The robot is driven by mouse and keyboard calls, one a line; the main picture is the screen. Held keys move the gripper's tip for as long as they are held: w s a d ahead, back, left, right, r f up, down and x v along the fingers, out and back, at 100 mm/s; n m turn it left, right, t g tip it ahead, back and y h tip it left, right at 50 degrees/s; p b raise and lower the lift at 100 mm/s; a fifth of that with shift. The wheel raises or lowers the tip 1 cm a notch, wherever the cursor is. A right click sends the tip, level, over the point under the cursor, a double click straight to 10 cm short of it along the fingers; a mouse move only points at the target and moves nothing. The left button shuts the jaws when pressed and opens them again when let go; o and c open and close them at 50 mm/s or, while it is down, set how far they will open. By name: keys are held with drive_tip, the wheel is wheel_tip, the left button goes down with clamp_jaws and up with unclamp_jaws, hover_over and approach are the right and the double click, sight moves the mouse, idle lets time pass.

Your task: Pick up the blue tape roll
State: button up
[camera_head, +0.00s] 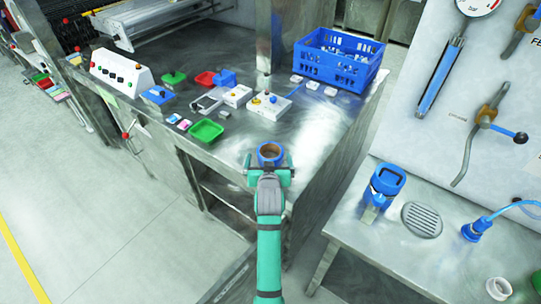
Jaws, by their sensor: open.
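The blue tape roll (270,160) has a brown core and sits at the near edge of the steel bench (315,125), in the middle of the camera_head view. My gripper (268,165) is open, with one finger to the left of the roll and one to the right. The roll shows between or just beyond the fingers. I cannot tell whether either finger touches it. My gripper and wrist cover the bench edge just in front of the roll.
A green tray (206,131), small control boxes (268,106) and a blue crate (338,58) stand further back on the bench. A lower steel table (385,240) at the right holds a blue container (386,182). Bare bench top lies right of the roll.

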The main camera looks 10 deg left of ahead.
sight(270, 148)
drive_tip(key=shift+d+x, duration=0.15)
drive_tip(key=shift+x, duration=1.15)
drive_tip(key=shift+d+x, duration=0.1)
drive_tip(key=shift+x, duration=1.15)
drive_tip(key=shift+c, duration=0.3)
drive_tip(key=c, duration=1.1)
drive_tip(key=shift+c, duration=0.2)
